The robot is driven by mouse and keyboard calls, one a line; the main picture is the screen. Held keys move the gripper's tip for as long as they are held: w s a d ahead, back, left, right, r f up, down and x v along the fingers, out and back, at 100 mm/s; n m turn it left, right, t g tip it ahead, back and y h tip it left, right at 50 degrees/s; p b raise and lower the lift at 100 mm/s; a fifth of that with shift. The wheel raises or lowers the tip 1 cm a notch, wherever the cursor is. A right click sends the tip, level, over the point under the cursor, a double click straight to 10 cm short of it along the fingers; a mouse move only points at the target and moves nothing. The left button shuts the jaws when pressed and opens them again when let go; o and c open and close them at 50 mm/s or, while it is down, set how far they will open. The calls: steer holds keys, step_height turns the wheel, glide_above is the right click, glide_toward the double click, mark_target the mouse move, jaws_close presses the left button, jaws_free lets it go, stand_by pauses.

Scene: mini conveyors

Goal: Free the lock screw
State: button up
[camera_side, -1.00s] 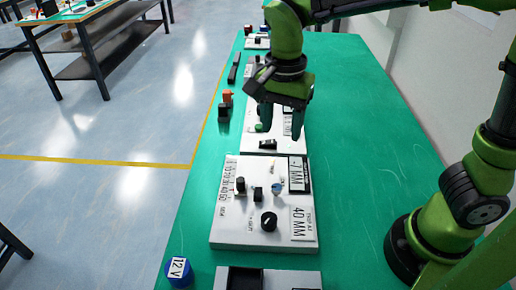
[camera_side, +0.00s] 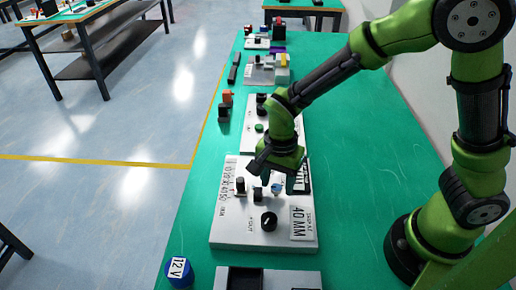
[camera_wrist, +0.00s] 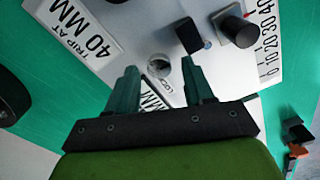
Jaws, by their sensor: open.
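The lock screw (camera_wrist: 160,66) is a small round silver head beside the word "LOCK" on the white panel (camera_wrist: 130,20). In the side view the screw (camera_side: 277,188) looks bluish, near the panel's upper right part. My gripper (camera_wrist: 158,72) is open, and its two fingertips appear on either side of the screw in the wrist view. In the side view my gripper (camera_side: 278,178) is over the back part of the panel, close to the screw. The wrist view does not show whether the fingertips touch the screw or stand above it.
A black block (camera_wrist: 188,36) and a black cylindrical knob (camera_wrist: 236,26) stand close to the right fingertip, by a millimetre scale. A black dial (camera_side: 269,221) and a "TRIP AT 40 MM" plate (camera_side: 303,222) are nearer the front. Other panels line the green table (camera_side: 370,130).

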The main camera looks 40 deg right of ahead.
steer(key=shift+f, duration=0.2)
jaws_close()
